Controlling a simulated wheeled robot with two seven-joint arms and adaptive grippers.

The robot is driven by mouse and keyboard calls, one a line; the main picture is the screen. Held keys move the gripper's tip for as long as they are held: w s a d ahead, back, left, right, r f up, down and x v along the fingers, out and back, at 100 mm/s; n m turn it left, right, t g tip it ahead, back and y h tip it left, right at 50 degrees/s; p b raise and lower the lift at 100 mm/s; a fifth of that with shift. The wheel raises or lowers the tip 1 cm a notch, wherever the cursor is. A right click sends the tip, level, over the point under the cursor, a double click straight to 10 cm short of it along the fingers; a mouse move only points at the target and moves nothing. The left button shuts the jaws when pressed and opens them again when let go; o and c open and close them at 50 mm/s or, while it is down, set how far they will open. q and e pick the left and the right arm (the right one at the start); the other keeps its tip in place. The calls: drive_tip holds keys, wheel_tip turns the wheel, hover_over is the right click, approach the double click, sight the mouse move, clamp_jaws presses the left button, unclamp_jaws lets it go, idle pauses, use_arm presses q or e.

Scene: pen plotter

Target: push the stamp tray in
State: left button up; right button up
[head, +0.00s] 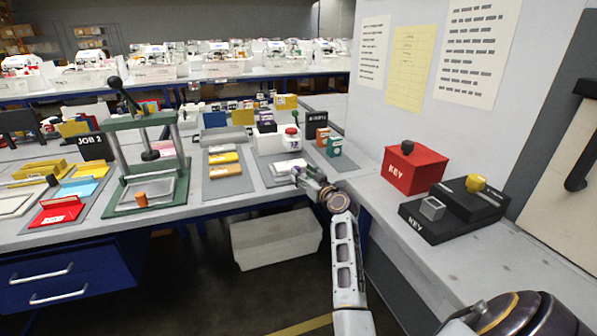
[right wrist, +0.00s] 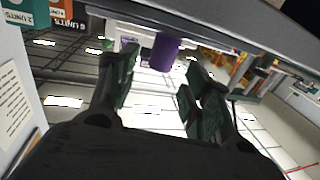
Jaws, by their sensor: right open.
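A white stamp unit with a red knob (head: 291,134) stands at the back of a grey mat on the bench. A pale, flat tray-like piece (head: 281,170) lies in front of it, and I take this to be the stamp tray. My right gripper (head: 297,174) is at the tray's right front side. I cannot tell whether it touches the tray. In the right wrist view the two dark fingers (right wrist: 162,92) are apart with nothing between them. A purple cylinder (right wrist: 163,52) shows beyond them. My left gripper is not in view.
Orange and teal boxes (head: 334,147) stand right of the stamp unit. A red KEY box (head: 414,168) and a black KEY block (head: 455,212) sit on the right-hand counter. A green-framed press (head: 148,150) stands left. A grey bin (head: 276,240) is under the bench.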

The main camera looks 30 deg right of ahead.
sight(299, 170)
drive_tip(key=shift+w, duration=1.8)
clamp_jaws()
